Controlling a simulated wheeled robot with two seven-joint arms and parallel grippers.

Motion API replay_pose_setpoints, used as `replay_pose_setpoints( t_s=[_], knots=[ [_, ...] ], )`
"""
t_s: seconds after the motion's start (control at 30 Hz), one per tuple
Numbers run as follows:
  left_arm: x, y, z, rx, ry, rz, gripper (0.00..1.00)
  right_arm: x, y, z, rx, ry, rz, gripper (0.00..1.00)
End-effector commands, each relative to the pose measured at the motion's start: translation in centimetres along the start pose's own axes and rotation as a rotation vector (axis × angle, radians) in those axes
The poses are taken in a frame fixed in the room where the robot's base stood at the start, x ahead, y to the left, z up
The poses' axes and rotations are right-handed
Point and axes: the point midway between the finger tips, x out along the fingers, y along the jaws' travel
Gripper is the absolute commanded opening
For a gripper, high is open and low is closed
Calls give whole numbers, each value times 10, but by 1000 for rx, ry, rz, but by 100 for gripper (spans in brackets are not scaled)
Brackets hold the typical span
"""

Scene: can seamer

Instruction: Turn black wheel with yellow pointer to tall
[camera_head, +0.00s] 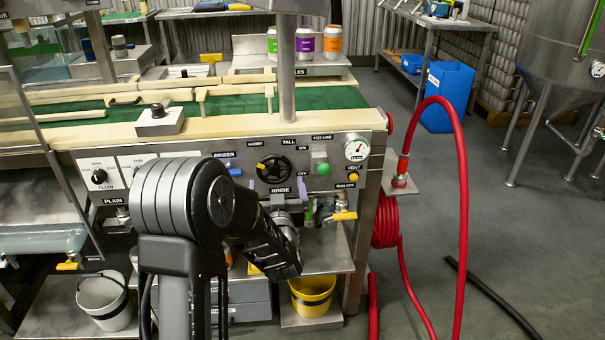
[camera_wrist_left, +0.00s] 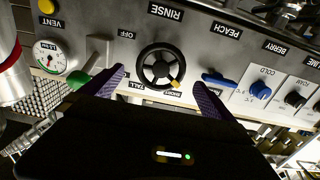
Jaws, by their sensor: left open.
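The black wheel (camera_head: 273,169) is on the steel front panel, below the SHORT (camera_head: 256,143) and TALL (camera_head: 288,142) labels. In the left wrist view, which is turned over, the black wheel (camera_wrist_left: 158,68) shows with its yellow pointer (camera_wrist_left: 175,83) on the side toward the SHORT label. My left gripper (camera_head: 277,189) is open and empty, just in front of the panel below the wheel. Its purple fingers (camera_wrist_left: 159,78) appear one on each side of the wheel. I cannot tell whether they touch its rim. My right gripper is not in view.
A green knob (camera_head: 320,168) and a pressure gauge (camera_head: 356,150) are right of the wheel; a blue lever (camera_wrist_left: 218,80) is on its other side. A red hose (camera_head: 461,180) hangs at the right. A yellow bucket (camera_head: 313,294) stands below. Floor at right is mostly clear.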

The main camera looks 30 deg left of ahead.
Motion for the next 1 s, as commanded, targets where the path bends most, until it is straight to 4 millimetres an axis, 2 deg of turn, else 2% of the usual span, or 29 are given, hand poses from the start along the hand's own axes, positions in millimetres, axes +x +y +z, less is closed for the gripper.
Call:
replay_pose_setpoints(
  t_s=[0.47, 1.0],
  knots=[
    [4, 0, -2, 14, 8, 0, 100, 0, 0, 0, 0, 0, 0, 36],
    [73, 0, -1, 14, 7, 0, 100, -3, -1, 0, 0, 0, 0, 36]
  ],
)
